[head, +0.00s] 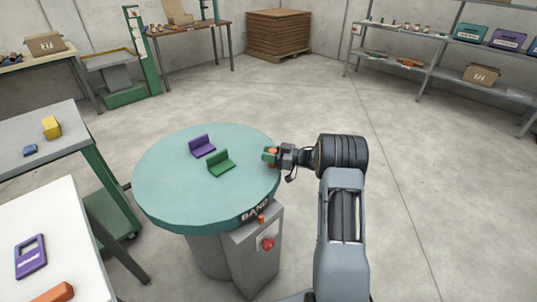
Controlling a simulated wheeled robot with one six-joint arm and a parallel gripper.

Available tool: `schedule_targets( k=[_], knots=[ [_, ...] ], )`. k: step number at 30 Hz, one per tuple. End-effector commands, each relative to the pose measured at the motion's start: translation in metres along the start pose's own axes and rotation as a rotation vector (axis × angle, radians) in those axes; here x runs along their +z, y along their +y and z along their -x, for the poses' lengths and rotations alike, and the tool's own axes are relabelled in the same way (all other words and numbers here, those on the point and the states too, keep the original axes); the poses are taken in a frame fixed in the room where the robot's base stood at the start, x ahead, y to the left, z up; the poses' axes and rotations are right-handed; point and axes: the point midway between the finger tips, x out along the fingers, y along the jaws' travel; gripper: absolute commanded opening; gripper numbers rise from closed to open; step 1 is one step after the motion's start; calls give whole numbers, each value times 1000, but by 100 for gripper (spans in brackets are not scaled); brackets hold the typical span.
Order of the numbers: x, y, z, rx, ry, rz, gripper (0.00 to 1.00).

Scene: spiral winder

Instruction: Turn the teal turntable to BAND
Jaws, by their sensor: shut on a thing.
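The teal turntable (170,185) is a round disc on a grey pedestal, left of centre in the head view. The word BAND (256,211) shows on its front rim, just above a small orange marker (262,219) on the pedestal's grey box. A purple bracket-shaped piece (202,146) and a green one (221,163) stand on top. My gripper (270,156) is at the disc's right edge, shut on a small orange knob there. The knob is mostly hidden by the fingers.
A red knob (267,244) sticks out of the grey box below the rim. A white table (75,245) and a grey bench (45,135) stand at left. Shelves (440,70) are at back right. The floor right of my arm is clear.

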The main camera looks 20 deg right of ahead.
Motion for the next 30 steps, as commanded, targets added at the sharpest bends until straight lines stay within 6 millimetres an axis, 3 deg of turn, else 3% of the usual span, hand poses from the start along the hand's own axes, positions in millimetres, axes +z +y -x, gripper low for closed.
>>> schedule_targets(
  k=[6,7,14,23,30],
  knots=[
    [0,0,0,-2,0,1,0],
    [0,0,0,-2,0,1,34],
    [0,0,0,-1,0,0,56],
    [0,1,4,2,0,0,57],
    [0,1,39,5,0,0,57]
  ],
)
